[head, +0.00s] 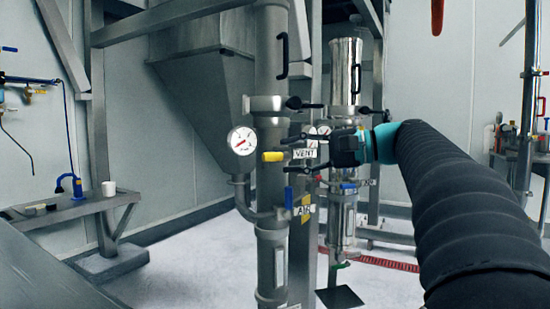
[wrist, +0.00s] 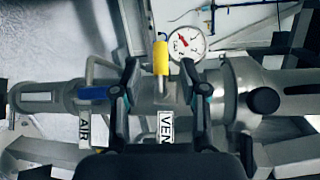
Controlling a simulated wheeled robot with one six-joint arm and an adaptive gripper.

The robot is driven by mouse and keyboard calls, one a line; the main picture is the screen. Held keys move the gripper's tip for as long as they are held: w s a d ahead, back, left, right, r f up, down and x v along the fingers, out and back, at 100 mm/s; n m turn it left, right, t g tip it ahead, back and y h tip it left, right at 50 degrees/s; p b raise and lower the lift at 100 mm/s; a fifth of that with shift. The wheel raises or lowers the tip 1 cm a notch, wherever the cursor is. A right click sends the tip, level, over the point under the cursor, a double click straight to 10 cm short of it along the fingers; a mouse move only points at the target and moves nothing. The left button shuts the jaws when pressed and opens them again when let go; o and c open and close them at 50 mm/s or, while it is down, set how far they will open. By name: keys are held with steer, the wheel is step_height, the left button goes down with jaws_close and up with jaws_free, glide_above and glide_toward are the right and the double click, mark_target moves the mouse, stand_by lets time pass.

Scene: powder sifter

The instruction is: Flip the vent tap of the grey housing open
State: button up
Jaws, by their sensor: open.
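The grey housing (head: 271,200) is an upright pipe-like column in the head view; it lies sideways across the wrist view (wrist: 50,97). Its vent tap (head: 273,156) has a yellow lever that points sideways to the left in the head view. In the wrist view the yellow lever (wrist: 161,58) shows between my fingertips. A white VENT label (head: 304,153) sits beside it. My gripper (head: 290,153) is open, one finger above the lever's level and one below. I see no clear contact with the lever.
A blue-handled tap (head: 289,197) with an AIR label (head: 304,209) sits just below the vent tap. A round gauge (head: 242,141) stands close on the left. A shiny cylinder (head: 344,75) stands behind. A side table (head: 85,206) is at the left.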

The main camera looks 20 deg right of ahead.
steer(key=f+v, duration=0.1)
steer(key=v, duration=0.5)
steer(key=shift+s+d+r, duration=0.2)
steer(key=shift+d+r, duration=0.05)
steer(key=shift+r, duration=0.3)
